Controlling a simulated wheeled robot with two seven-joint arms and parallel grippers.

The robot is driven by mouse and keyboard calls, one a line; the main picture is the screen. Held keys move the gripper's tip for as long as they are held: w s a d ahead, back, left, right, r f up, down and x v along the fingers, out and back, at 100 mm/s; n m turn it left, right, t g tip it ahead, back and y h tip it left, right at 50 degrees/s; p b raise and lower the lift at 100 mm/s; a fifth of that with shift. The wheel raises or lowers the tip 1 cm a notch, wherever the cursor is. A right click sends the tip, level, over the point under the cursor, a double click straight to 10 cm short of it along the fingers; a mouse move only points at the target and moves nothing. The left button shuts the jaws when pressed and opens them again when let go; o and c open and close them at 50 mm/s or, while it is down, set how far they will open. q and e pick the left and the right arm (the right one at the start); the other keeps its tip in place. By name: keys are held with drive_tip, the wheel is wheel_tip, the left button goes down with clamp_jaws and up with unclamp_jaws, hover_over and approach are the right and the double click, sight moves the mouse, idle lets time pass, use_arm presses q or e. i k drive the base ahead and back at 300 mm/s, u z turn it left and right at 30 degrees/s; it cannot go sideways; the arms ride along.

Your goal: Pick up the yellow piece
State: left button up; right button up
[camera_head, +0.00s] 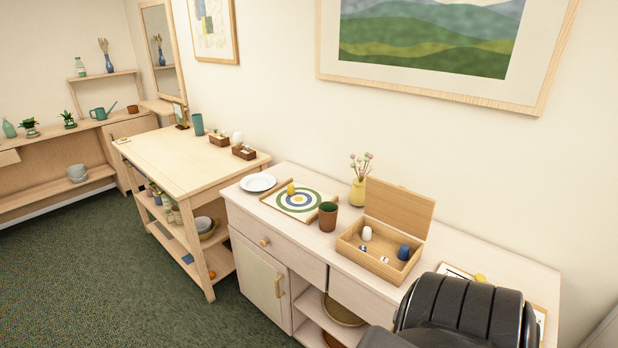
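A small yellow piece (291,189) stands upright on the upper left part of a square game board (279,205) with green, white and blue rings. The board lies on top of the light wood cabinet (290,240). A second small yellow thing (480,278) shows on a white sheet or board (455,271) at the cabinet's right end. A black ribbed shape in front partly hides that sheet, so I cannot tell its full form. Neither of my grippers shows in the head view.
A white plate (258,182), a brown cup (328,216) and a yellow vase (358,191) stand around the ringed board. An open wooden box (348,250) holds white and blue pieces. A wooden table (165,150) stands to the left; green carpet (110,270) is clear in front.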

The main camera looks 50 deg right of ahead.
sight(291, 191)
drive_tip(key=z, duration=0.8)
drive_tip(key=i, duration=1.1)
drive_tip(key=z, duration=1.25)
